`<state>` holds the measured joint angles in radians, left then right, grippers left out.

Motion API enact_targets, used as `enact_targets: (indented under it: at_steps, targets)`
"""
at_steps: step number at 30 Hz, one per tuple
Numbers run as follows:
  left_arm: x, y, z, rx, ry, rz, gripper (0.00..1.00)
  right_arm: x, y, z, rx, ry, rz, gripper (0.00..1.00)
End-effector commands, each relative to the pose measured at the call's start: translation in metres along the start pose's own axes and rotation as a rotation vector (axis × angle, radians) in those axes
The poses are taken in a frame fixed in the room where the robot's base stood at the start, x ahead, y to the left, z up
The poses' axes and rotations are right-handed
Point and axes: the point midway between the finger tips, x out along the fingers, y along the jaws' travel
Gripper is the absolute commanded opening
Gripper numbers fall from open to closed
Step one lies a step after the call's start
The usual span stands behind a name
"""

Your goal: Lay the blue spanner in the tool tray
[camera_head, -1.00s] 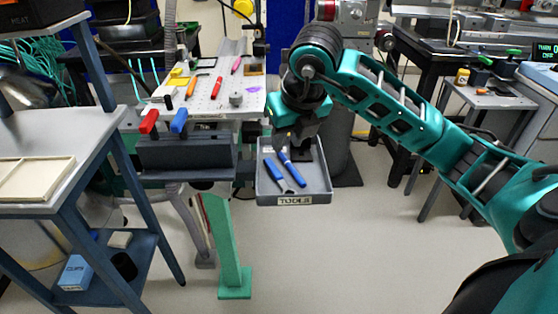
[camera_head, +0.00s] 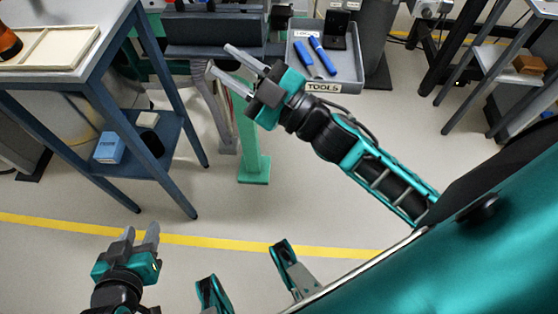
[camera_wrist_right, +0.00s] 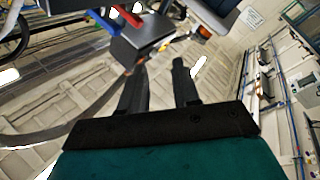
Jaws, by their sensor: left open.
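The grey tool tray (camera_head: 347,86), labelled TOOLS, is at the top of the head view. The blue spanner (camera_head: 302,57) lies in it, beside a second slim blue tool (camera_head: 322,56). My right gripper (camera_head: 220,60) is left of the tray, apart from it, with its fingers spread and nothing between them. Its fingers also show spread and empty in the right wrist view (camera_wrist_right: 158,78). My left gripper (camera_head: 141,232) is low at the left, open and empty, over the floor.
A blue-framed bench (camera_head: 62,85) with a cream tray (camera_head: 50,50) stands at the left. A blue box (camera_head: 109,147) sits on its lower shelf. The middle floor is clear. The right wrist view shows a dark block (camera_wrist_right: 146,36) with coloured handles.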

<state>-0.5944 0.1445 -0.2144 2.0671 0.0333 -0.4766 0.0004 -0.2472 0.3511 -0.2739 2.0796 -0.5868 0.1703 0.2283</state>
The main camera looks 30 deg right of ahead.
Motion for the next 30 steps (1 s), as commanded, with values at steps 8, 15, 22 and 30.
enact_targets:
  at_steps: [8,15,22,30]
  targets:
    - [0.000,-0.001,0.000,0.008,-0.001,0.000,0.43,-0.115,-0.092,0.118,0.544,-0.744,0.042,0.31]
    - [-0.001,-0.002,0.001,0.012,-0.001,0.001,0.43,-0.153,-0.130,0.128,0.682,-0.917,-0.006,0.31]
    - [-0.001,-0.002,-0.001,0.012,0.000,0.001,0.43,-0.152,-0.129,0.128,0.681,-0.916,-0.006,0.31]
    - [-0.028,-0.004,-0.042,0.017,0.011,-0.011,0.43,-0.148,-0.099,0.097,0.668,-0.927,0.008,0.31]
